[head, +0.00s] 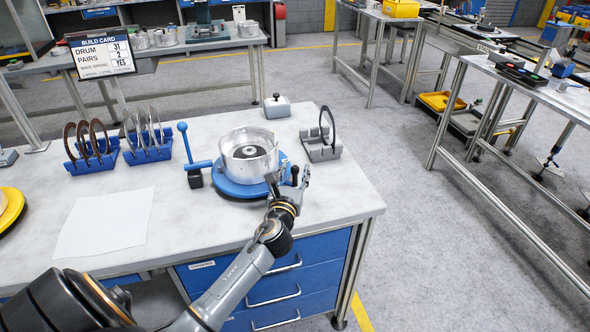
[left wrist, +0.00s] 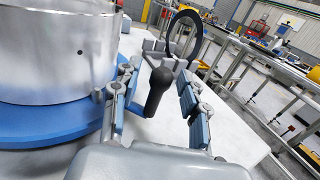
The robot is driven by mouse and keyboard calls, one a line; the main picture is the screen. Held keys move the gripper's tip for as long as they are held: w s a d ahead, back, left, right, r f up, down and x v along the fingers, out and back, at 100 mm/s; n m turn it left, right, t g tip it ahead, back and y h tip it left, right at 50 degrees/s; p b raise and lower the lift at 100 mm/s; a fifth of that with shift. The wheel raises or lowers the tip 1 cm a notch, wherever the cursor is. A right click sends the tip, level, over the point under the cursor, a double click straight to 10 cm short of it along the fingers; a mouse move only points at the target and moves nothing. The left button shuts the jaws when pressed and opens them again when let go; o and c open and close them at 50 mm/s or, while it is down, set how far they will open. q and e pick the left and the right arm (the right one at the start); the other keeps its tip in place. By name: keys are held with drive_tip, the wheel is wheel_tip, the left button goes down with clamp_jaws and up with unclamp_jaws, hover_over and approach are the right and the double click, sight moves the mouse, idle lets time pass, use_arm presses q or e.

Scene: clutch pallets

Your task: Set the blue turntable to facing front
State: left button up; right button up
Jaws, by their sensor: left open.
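The blue turntable (head: 228,187) lies on the light worktable with a round metal drum (head: 236,167) on top. It also shows in the left wrist view (left wrist: 60,130), at the left under the drum (left wrist: 55,55). A dark, round-ended handle (left wrist: 156,92) stands at the turntable's right side. My left gripper (head: 289,180) is at that side, open, with the handle between its fingers. I see gaps beside the handle in the left wrist view, and no finger clearly touches it. My right gripper is not in view.
A blue ball-topped lever (head: 186,143) stands left of the turntable. A grey rack (head: 321,149) holding one dark ring is behind the gripper. Blue racks (head: 92,164) with rings, a white sheet (head: 104,222) and a small grey box (head: 277,107) share the table. The table's right edge is close.

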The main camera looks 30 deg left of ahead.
use_arm(q)
drive_tip(key=shift+w+a, duration=0.1)
drive_tip(key=shift+w, duration=0.2)
clamp_jaws()
